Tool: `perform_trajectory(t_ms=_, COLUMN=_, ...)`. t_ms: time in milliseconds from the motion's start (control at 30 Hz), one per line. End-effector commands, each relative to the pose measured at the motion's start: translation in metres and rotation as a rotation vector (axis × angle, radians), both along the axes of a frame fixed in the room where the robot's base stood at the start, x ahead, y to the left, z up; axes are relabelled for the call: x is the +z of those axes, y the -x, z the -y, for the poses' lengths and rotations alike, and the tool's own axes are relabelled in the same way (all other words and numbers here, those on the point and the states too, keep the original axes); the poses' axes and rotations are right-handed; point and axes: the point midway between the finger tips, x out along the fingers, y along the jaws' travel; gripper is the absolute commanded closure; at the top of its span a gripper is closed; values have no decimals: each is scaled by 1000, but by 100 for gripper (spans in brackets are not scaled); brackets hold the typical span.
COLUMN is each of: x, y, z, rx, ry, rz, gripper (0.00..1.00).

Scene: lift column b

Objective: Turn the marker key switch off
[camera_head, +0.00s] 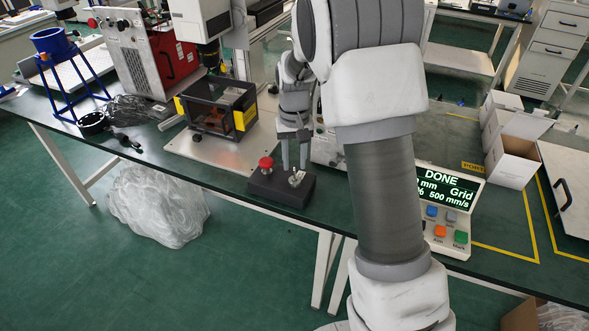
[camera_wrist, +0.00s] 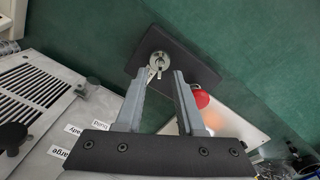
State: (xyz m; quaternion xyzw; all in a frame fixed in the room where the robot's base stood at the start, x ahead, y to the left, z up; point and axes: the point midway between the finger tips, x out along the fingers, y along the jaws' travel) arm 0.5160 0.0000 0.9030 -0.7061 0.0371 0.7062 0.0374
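The key switch (camera_head: 296,178) is a silver round lock with a key, on top of a small black box (camera_head: 268,190) near the table's front edge. A red mushroom button (camera_head: 265,163) stands on the same box. In the wrist view the key switch (camera_wrist: 158,62) shows at the upper middle, on the black box (camera_wrist: 185,56), with the red button (camera_wrist: 200,98) behind the right finger. My gripper (camera_head: 294,166) points down over the box. In the wrist view my gripper (camera_wrist: 160,74) is open, its fingertips either side of the key's lower end. I cannot tell whether they touch it.
A control panel (camera_head: 450,205) with a screen reading "DONE" stands right of my arm. A dark clear-sided box with yellow corners (camera_head: 217,105) stands behind left. Open cardboard boxes (camera_head: 512,160) are at the right. Cables and a black part (camera_head: 92,123) lie at the left.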

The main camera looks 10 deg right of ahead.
Motion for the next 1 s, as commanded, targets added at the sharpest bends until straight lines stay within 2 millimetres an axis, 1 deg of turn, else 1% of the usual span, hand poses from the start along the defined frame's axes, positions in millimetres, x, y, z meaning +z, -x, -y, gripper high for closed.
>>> perform_trajectory(t_ms=33, x=-9, y=0, z=0, rx=0, ry=0, rz=-3, gripper=62)
perform_trajectory(t_ms=200, x=-22, y=0, z=0, rx=0, ry=0, rz=-1, gripper=62)
perform_trajectory(t_ms=533, x=-25, y=0, z=0, rx=0, ry=0, rz=0, gripper=62)
perform_trajectory(t_ms=733, x=-24, y=0, z=0, rx=0, ry=0, rz=0, gripper=98)
perform_trajectory(t_ms=767, x=-24, y=0, z=0, rx=0, ry=0, rz=0, gripper=100)
perform_trajectory(t_ms=1000, x=-24, y=0, z=0, rx=0, ry=0, rz=0, gripper=100)
